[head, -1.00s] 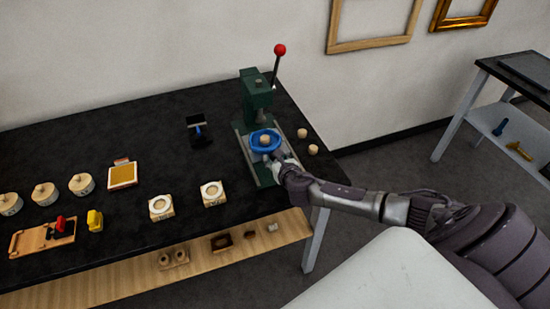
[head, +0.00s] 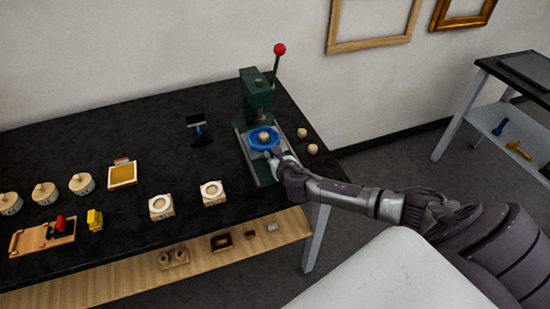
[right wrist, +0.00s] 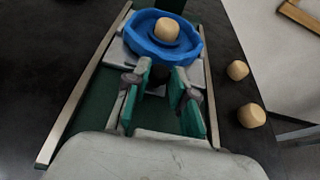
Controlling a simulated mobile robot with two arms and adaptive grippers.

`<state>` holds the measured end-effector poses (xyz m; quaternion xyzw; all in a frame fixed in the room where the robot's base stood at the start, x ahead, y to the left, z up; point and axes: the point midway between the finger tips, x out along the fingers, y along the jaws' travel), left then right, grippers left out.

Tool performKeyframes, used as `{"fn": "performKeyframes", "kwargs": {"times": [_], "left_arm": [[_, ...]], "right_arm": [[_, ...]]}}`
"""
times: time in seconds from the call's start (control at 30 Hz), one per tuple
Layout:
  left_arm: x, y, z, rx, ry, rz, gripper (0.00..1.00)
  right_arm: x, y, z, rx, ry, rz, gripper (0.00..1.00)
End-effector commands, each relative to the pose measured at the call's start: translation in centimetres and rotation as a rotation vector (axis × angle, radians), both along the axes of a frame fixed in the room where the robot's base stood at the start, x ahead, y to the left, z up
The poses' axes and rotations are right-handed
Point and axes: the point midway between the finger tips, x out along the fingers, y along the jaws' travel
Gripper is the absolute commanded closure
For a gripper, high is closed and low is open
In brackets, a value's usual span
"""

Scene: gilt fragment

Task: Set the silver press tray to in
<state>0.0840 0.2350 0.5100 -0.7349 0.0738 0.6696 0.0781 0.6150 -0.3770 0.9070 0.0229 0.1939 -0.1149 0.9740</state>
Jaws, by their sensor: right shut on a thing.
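The green press (head: 256,95) stands at the back right of the black table, with a red-knobbed lever. Its silver tray (right wrist: 117,50) sits between the metal rails of the green base. A blue dish (head: 264,145) rests on the tray with a small wooden piece (right wrist: 167,29) in it. My right gripper (right wrist: 157,80) is at the tray's near side, in front of the dish. It is shut on the tray's front part, whose gripped portion is mostly hidden between the green finger pads. My left gripper is not in view.
Two small wooden pieces (head: 307,141) stand right of the press, close to the table edge. A black-and-blue stand (head: 198,130) is left of it. Round cream-topped wooden blocks (head: 212,192) stand at the front. The table between stand and back wall is clear.

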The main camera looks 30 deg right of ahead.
Motion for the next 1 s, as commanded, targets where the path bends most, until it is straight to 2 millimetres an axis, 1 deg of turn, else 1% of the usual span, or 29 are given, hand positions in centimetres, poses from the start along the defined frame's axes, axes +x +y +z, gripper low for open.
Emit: {"fn": "performKeyframes", "kwargs": {"times": [0.03,0.1,0.2,0.5,0.53,0.63,0.67,1.0], "left_arm": [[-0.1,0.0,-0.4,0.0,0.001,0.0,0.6],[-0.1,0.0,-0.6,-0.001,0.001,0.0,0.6],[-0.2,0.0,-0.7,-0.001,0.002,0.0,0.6],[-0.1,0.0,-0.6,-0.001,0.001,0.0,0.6],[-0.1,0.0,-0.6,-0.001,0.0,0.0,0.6],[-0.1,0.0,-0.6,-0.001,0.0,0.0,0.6],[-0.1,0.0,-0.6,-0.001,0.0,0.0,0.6],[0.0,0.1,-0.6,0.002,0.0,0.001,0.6]], "right_arm": [[1.1,-0.3,0.0,0.0,-0.004,-0.004,1.0],[2.3,-0.6,0.0,-0.001,-0.004,-0.002,1.0],[3.3,-0.8,0.1,-0.001,-0.003,-0.002,1.0],[3.6,-0.9,0.3,-0.001,-0.005,-0.001,1.0],[3.6,-0.9,0.3,-0.001,-0.005,-0.001,0.73],[3.6,-0.9,0.3,-0.001,-0.005,-0.001,0.56],[3.6,-0.9,0.3,0.0,-0.004,-0.001,0.53],[3.3,-0.8,0.2,-0.001,-0.002,-0.001,0.53]]}}
